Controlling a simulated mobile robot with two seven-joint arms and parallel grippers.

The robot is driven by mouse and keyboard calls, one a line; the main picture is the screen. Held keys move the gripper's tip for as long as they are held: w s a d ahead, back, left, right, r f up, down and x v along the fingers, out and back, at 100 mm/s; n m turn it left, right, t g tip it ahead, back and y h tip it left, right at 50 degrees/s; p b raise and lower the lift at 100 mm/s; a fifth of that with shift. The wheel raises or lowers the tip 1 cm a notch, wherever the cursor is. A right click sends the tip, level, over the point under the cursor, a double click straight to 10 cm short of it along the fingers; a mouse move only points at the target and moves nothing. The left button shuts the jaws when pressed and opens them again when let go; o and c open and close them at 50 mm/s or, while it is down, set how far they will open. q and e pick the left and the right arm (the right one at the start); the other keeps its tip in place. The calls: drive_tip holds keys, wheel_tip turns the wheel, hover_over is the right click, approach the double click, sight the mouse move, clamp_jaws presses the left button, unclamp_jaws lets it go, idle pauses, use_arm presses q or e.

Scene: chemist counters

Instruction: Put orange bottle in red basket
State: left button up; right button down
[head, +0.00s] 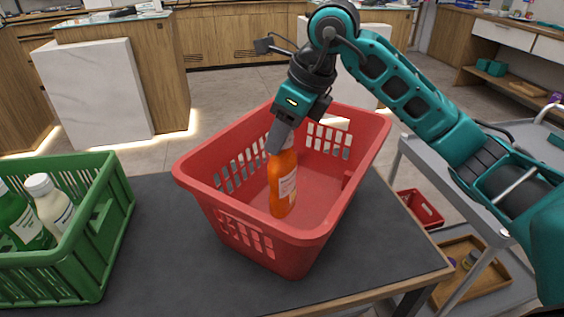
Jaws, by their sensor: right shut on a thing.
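The orange bottle (283,187) is upright inside the red basket (253,226), near its front wall, with a pale label on its side. The basket stands on the dark counter top. My right gripper (281,137) reaches down from above into the basket and is shut on the top of the bottle. The bottle's cap is mostly hidden by the fingers. I cannot tell whether the bottle's base touches the basket floor. My left gripper is out of view.
A green crate (106,233) with a green bottle (22,219) and a white bottle (50,204) stands at the left. Dark counter (165,260) is free between crate and basket. A grey cart (467,211) with a small red basket (424,208) nearby is at the right.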

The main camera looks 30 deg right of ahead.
sight(282, 158)
drive_tip(key=shift+f, duration=0.7)
wheel_tip(282, 158, down, 4)
drive_tip(key=shift+r+b, duration=0.2)
drive_tip(key=shift+b, duration=0.2)
drive_tip(key=shift+f, duration=0.1)
drive_tip(key=c, duration=1.1)
unclamp_jaws()
drive_tip(key=shift+f, duration=0.15)
drive_tip(key=o, duration=0.5)
